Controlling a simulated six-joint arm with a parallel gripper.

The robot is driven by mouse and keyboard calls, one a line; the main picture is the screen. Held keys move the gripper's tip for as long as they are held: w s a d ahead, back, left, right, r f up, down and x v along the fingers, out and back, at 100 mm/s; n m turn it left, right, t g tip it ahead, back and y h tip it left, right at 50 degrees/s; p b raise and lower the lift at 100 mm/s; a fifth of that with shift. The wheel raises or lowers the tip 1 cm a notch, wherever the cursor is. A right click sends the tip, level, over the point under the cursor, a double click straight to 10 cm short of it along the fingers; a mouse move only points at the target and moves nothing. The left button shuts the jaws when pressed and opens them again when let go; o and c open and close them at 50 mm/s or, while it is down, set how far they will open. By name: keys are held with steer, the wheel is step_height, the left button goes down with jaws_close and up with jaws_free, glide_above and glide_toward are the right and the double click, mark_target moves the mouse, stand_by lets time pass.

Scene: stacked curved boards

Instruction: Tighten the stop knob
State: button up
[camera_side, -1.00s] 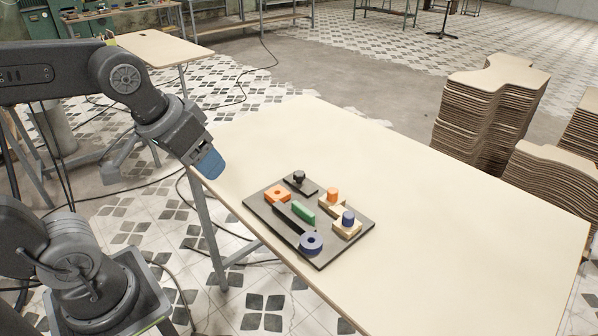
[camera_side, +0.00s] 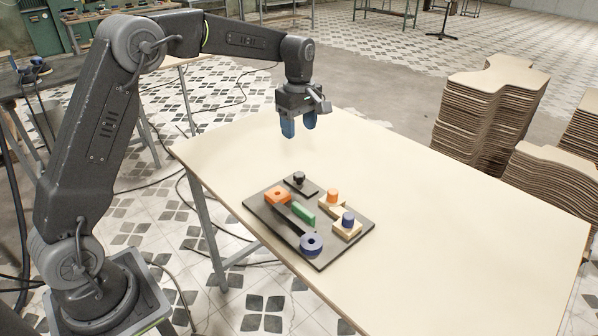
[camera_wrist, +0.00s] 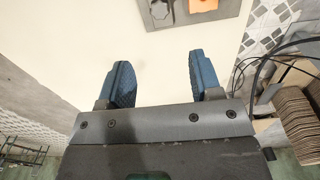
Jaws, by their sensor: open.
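The black stop knob (camera_side: 299,176) stands on a small dark plate at the far corner of the black board (camera_side: 262,212) on the table. In the wrist view a dark knob shape (camera_wrist: 160,10) shows at the top edge, partly cut off, on the grey board (camera_wrist: 181,20). My gripper (camera_side: 299,130) hangs pointing down above the far part of the table, higher than the knob and apart from it. Its blue fingers are open with nothing between them, as the wrist view (camera_wrist: 157,80) also shows.
The board also carries an orange block (camera_side: 277,195), a green block (camera_side: 303,212), a blue ring (camera_side: 311,244), an orange peg (camera_side: 332,196) and a blue peg (camera_side: 348,218) on wooden pieces. The table (camera_side: 440,230) is clear to the right. Curved board stacks (camera_side: 465,125) stand beyond it.

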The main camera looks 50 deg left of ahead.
mark_target(299, 174)
step_height(299, 174, down, 14)
steer(key=shift+r, duration=0.1)
stand_by(0.5)
steer(key=c, duration=0.9)
